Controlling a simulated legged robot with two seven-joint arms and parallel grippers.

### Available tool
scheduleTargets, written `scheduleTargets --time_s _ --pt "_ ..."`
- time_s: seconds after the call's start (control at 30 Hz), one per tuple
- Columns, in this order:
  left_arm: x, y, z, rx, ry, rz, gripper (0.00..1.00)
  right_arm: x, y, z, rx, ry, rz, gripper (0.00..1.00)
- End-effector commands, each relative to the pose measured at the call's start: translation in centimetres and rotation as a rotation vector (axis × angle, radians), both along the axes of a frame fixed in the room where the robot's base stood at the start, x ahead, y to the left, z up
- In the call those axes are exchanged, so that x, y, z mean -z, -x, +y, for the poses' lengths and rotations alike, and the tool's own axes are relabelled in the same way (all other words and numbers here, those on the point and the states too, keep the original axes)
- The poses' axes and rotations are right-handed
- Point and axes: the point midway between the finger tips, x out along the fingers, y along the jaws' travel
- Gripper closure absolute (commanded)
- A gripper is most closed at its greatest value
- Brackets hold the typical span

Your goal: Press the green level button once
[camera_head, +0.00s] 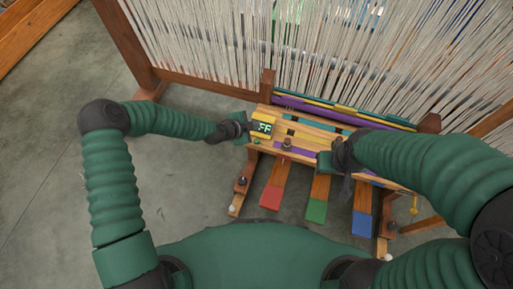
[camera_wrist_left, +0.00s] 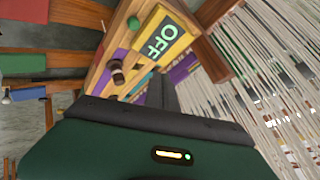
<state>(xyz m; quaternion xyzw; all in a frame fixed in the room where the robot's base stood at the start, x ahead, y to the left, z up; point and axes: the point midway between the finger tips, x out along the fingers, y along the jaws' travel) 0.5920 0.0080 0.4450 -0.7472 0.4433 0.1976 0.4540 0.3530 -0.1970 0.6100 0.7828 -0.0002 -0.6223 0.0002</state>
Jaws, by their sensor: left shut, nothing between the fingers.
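A small round green button (camera_head: 257,141) sits on the wooden panel of the loom, just below a yellow plate with a display (camera_head: 263,126). In the left wrist view the green button (camera_wrist_left: 134,23) lies beside the display (camera_wrist_left: 162,40), which reads OFF. My left gripper (camera_head: 246,125) is shut and empty at the panel's left end, covering the display's first letter in the head view. It is close to the button; whether it touches the panel I cannot tell. My right gripper (camera_head: 344,172) is over the panel's right part; its fingers are too dark to read.
Red (camera_head: 271,197), green (camera_head: 316,210) and blue (camera_head: 363,223) tipped pedals stick out below the panel. A dark knob (camera_head: 287,144) stands on it. Pale warp threads (camera_head: 200,40) rise behind. The floor at left is clear.

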Motion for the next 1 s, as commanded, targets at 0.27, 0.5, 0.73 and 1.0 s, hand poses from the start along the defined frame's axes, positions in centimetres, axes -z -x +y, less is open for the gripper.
scheduleTargets --time_s 0.27,0.5,0.73,1.0 --pt "-0.1 -0.1 0.0 0.003 -0.002 -0.004 1.0 -0.2 0.0 0.0 0.0 0.0 -0.001 0.64" --pt "2.1 0.0 0.0 0.002 0.0 -0.001 1.0 1.6 0.0 0.0 0.0 0.0 -0.001 0.64" --pt "5.7 0.0 0.0 0.002 0.0 -0.001 1.0 4.4 0.0 0.0 0.0 0.0 0.0 0.64" --pt "8.5 0.0 0.0 0.003 -0.003 -0.002 1.0 6.7 0.0 0.0 0.0 0.0 0.0 0.64"
